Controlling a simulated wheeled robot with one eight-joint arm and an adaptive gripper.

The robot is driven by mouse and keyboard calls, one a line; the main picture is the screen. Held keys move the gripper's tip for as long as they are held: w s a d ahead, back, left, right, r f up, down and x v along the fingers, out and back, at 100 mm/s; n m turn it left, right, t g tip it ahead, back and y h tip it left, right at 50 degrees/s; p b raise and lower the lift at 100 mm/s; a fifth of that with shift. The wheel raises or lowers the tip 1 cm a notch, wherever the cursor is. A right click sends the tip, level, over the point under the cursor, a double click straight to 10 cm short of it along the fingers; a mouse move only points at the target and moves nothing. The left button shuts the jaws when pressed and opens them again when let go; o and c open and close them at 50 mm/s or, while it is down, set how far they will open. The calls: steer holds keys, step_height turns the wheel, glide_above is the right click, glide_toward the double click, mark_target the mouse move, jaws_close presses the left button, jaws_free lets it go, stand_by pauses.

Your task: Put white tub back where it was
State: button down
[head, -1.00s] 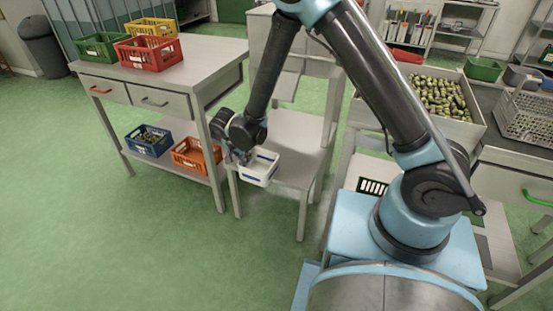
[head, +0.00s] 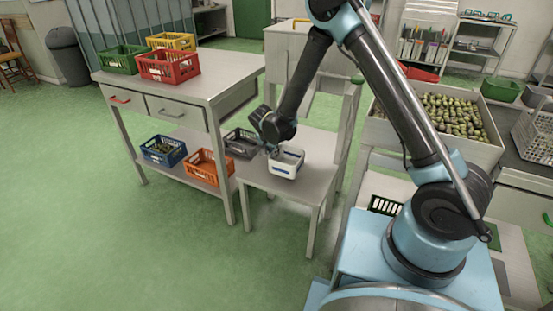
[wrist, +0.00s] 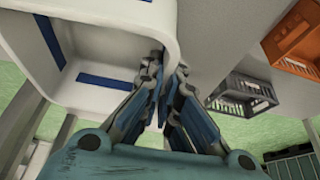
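My gripper (head: 271,149) is at the tub's left rim. In the wrist view the white tub (wrist: 100,38) fills the upper left, and my gripper (wrist: 167,90) has its fingers close together on the tub's side wall, one inside and one outside. The fingertips are partly hidden by the wall.
A dark grey crate (head: 241,143) stands left of the tub, close to my gripper. Orange (head: 207,168) and blue (head: 163,150) crates are on the left table's lower shelf. Red, green and yellow crates stand on its top (head: 208,80). Bare bench surface lies in front of the tub.

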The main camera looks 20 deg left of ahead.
steer(key=shift+w+d, duration=0.1)
steer(key=shift+w, duration=0.7)
steer(key=shift+w+f, duration=0.15)
steer(key=shift+f, duration=1.6)
steer(key=c, duration=1.8)
jaws_free()
steer(key=shift+f, duration=0.1)
steer(key=v, duration=1.2)
